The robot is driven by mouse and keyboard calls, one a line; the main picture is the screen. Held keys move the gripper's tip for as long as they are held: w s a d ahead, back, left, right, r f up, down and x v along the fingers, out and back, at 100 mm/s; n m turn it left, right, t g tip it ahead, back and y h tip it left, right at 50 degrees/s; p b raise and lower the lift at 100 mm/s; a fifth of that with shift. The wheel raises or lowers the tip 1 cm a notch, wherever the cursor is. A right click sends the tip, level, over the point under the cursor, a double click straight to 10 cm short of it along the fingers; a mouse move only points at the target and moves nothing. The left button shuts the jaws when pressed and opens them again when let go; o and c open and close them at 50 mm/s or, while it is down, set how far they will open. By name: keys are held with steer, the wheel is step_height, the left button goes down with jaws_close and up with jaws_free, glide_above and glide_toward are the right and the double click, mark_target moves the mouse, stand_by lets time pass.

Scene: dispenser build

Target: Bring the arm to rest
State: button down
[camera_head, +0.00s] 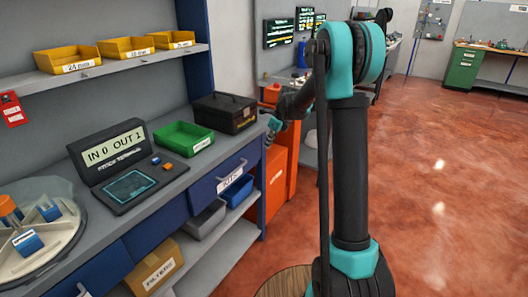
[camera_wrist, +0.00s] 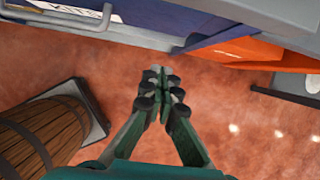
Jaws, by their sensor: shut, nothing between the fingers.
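My gripper (camera_wrist: 160,84) shows in the wrist view with its fingers together and nothing held between them. It points down over the red-brown floor (camera_wrist: 215,110), apart from the bench front. In the head view my raised arm fills the middle right. The hand end, partly hidden behind my own arm, hangs just past the right end of the workbench (camera_head: 262,168).
A wooden barrel (camera_wrist: 45,130) stands at the left in the wrist view. The blue drawer (camera_head: 225,182) is shut. An orange cabinet (camera_head: 276,180) stands beyond the bench end. A green tray (camera_head: 184,137) and black toolbox (camera_head: 225,112) sit on the bench. Open floor lies right.

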steer(key=s+d+r+n+h, duration=0.1)
steer(key=s+d+n, duration=0.2)
steer(key=s+n, duration=0.5)
steer(key=s+d+r+n+h, duration=0.1)
steer(key=s+d+n, duration=0.3)
steer(key=s, duration=0.8)
steer(key=s+d+f+n, duration=0.2)
steer(key=s+n, duration=0.4)
steer(key=s, duration=0.3)
steer(key=s+d+f+n+t+h, duration=0.1)
steer(key=s+f+n, duration=0.4)
steer(key=s, duration=0.5)
steer(key=shift+s+d+n+t+h, duration=0.15)
steer(key=shift+d+n+t+h, duration=0.15)
steer(key=shift+d+n, duration=0.65)
steer(key=shift+a, duration=0.1)
